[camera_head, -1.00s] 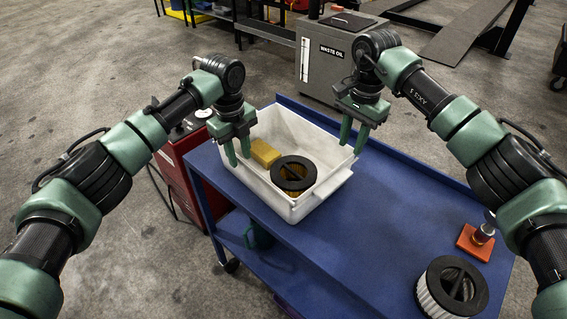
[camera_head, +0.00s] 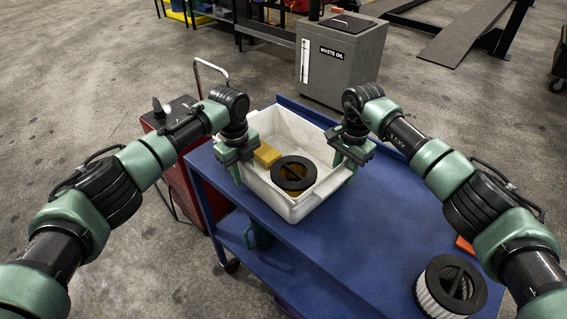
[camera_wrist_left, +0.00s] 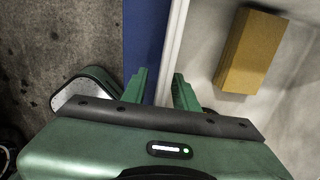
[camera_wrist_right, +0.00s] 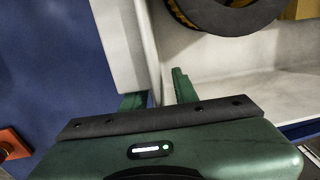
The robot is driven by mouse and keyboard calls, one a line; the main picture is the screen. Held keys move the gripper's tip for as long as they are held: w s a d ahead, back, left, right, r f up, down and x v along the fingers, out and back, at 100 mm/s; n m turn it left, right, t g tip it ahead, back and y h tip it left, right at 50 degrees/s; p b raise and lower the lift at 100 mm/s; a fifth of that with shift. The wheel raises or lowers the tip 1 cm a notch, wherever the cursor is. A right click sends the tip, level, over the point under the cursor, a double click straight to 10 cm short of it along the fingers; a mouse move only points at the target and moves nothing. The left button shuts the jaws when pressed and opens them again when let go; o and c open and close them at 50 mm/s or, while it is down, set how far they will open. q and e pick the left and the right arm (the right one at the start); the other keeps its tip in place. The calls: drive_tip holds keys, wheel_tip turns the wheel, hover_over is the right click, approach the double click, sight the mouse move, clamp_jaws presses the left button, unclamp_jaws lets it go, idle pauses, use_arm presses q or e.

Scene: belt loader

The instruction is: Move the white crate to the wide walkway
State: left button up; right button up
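The white crate (camera_head: 297,208) stands on the blue cart (camera_head: 385,215). It holds a yellow block (camera_head: 266,155) and a round black-topped filter (camera_head: 293,174). My left gripper (camera_head: 238,174) is at the crate's left wall. In the left wrist view its fingers (camera_wrist_left: 160,92) are apart, with the wall's rim between them. My right gripper (camera_head: 346,167) is at the right wall. In the right wrist view its fingers (camera_wrist_right: 157,92) are also apart on either side of the wall. Which floor area is the wide walkway is not marked.
A white pleated filter (camera_head: 452,287) and an orange object (camera_head: 464,245) are on the cart's near right part. A red machine (camera_head: 180,165) stands close to the cart's left side. A grey waste oil bin (camera_head: 340,60) stands behind. Open concrete floor lies left and far right.

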use_arm(q)
drive_tip(key=shift+f, duration=0.2)
use_arm(e)
drive_tip(key=shift+f, duration=0.35)
use_arm(q)
clamp_jaws()
use_arm(e)
clamp_jaws()
use_arm(q)
drive_tip(key=shift+r, duration=0.15)
use_arm(e)
drive_tip(key=shift+r, duration=0.2)
idle(0.5)
